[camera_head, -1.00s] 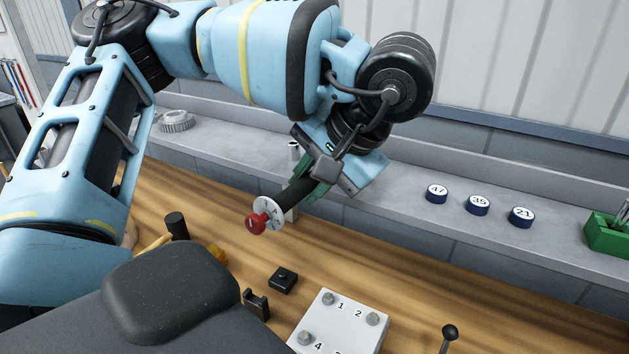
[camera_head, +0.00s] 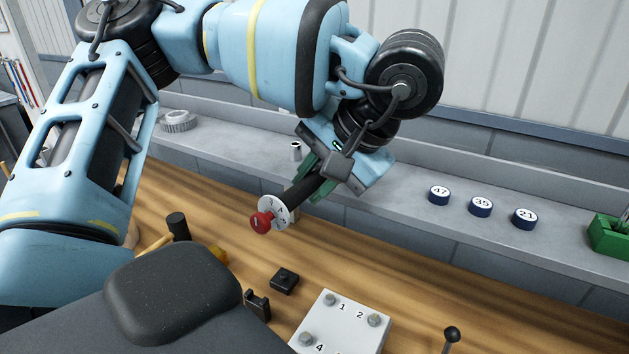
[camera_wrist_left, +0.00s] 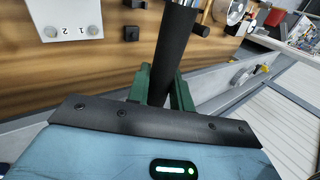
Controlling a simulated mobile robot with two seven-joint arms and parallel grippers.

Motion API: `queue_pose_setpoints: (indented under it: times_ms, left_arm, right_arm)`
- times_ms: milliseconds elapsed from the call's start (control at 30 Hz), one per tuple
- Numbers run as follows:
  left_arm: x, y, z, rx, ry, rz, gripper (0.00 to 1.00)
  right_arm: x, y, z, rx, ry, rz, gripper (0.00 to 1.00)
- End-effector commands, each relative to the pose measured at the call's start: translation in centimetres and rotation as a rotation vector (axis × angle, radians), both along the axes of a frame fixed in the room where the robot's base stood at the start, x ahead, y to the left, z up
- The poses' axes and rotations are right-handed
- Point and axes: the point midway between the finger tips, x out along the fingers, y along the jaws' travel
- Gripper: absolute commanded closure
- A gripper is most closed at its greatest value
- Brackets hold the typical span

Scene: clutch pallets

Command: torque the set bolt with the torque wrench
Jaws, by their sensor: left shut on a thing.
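My left gripper (camera_head: 312,187) is shut on the black handle of the torque wrench (camera_head: 299,198), above the back of the wooden bench. The wrench is tilted, with a white numbered dial (camera_head: 275,210) and a red knob (camera_head: 261,222) at its lower left end. In the left wrist view the black handle (camera_wrist_left: 174,55) runs up between green fingers (camera_wrist_left: 160,84). A light plate with numbered bolts (camera_head: 343,322) lies at the bottom of the head view, partly cut off; bolts 1 (camera_head: 330,300), 2 (camera_head: 374,320) and 4 (camera_head: 306,340) show. My right gripper is out of view.
Black fixtures (camera_head: 284,281) and (camera_head: 257,304) stand left of the plate. A mallet (camera_head: 178,227) lies further left. Dark blue discs marked 47 (camera_head: 439,194), 35 (camera_head: 480,206) and 21 (camera_head: 524,218) and a green bin (camera_head: 610,236) sit on the grey shelf.

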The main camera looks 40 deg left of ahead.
Motion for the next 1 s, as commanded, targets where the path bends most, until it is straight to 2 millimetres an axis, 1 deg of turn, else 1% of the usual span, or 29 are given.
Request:
queue_pose_setpoints:
  times_ms: [33, 1000]
  left_arm:
    - [0.0, 0.0, 0.5, 0.003, -0.010, 0.003, 1.00]
    - [0.0, 0.0, 4.3, 0.002, -0.012, 0.002, 1.00]
  right_arm:
    - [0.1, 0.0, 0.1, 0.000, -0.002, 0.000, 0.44]
    - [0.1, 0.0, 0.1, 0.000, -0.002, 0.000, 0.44]
